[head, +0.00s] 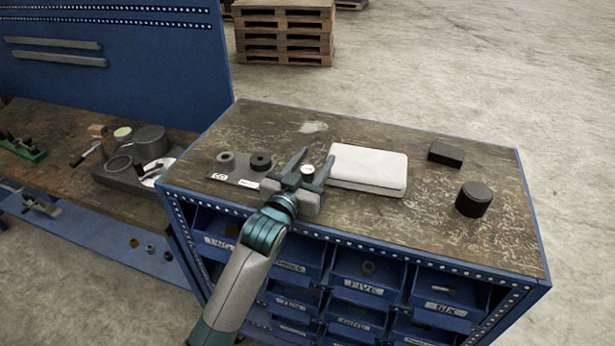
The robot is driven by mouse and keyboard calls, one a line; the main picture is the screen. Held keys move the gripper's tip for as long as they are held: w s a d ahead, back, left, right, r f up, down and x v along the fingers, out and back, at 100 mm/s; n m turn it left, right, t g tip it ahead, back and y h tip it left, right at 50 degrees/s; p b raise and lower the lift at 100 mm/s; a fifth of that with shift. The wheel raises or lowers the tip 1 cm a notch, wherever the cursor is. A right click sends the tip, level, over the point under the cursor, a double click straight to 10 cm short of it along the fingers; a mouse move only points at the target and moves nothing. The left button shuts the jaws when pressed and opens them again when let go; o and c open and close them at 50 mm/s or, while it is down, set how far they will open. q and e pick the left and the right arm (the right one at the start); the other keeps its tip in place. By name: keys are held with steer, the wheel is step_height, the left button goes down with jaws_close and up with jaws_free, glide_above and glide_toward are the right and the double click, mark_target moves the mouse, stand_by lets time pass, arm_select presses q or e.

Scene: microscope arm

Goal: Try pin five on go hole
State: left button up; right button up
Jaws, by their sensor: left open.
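The go/no-go gauge plate (236,180) lies flat at the left of the cabinet top, with a "GO" label at its left end and a second white label nearer my gripper. A grey ring (225,161) is at the GO end and a dark ring (261,163) is to its right. My left gripper (316,157) is open over the cabinet top, just right of the plate. A small white round thing (308,170) shows between its fingers; I cannot tell if it is pin five. A bin labelled FIVE (364,286) holds a small dark round piece (368,267). My right gripper is out of view.
A white cloth-like pad (368,168) lies right of my gripper. A black block (446,153) and a black cylinder (474,199) stand at the right. Labelled blue bins fill the cabinet front. A workbench with a grey tray (122,180) is at the left.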

arm_select(q)
steer(key=shift+c, duration=0.3)
jaws_close()
steer(key=shift+r, duration=0.15)
